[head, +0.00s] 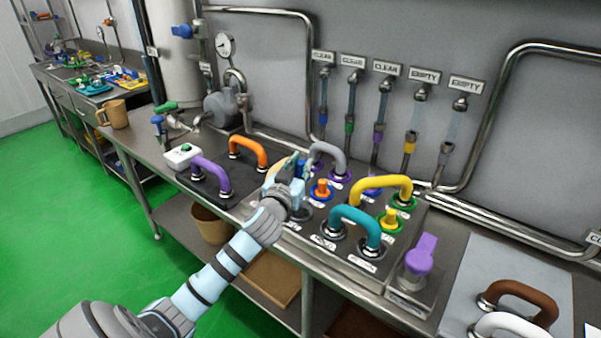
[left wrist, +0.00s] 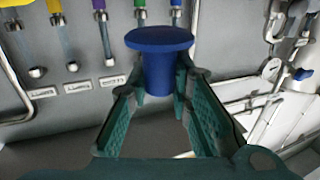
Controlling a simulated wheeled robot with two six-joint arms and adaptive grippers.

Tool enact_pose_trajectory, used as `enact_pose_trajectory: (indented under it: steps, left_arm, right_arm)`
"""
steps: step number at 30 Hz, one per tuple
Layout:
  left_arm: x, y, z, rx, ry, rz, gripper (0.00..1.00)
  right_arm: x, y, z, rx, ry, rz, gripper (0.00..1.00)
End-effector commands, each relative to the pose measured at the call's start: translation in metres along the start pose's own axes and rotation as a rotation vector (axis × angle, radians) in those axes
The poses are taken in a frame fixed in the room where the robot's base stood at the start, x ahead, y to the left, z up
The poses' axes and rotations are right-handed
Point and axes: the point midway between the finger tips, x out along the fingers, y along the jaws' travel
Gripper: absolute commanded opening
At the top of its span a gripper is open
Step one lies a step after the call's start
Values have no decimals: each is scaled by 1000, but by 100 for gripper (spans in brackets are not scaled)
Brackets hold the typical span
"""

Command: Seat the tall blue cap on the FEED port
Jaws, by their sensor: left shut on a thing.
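My left gripper (head: 293,175) is shut on the tall blue cap and holds it above the port panel. In the left wrist view the blue cap (left wrist: 160,62) has a wide round flange and a narrower body, gripped between the teal fingers (left wrist: 163,85). In the head view the cap (head: 301,169) is mostly hidden by the gripper. The port panel (head: 345,262) lies below and to the right. I cannot read which port is labelled FEED. My right gripper is in neither view.
Orange (head: 321,189) and yellow (head: 392,218) caps stand on the panel. Teal (head: 352,219), yellow (head: 381,183), grey (head: 328,151), purple (head: 211,173) and orange (head: 248,147) bends arch over the bench. A purple-topped piece (head: 420,254) stands at the panel's right. Pipes line the wall.

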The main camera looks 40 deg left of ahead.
Motion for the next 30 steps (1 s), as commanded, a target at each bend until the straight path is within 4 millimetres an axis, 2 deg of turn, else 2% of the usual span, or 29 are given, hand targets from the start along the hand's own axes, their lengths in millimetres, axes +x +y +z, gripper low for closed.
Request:
enact_pose_trajectory:
  steps: [8,24,30]
  left_arm:
    - [1,-2,22,0,-1,-7,0]
    - [0,-1,104,2,-1,-5,0]
    - [0,-1,123,1,-1,-5,0]
  right_arm:
    - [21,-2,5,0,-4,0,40]
    - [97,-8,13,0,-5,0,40]
    - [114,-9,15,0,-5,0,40]
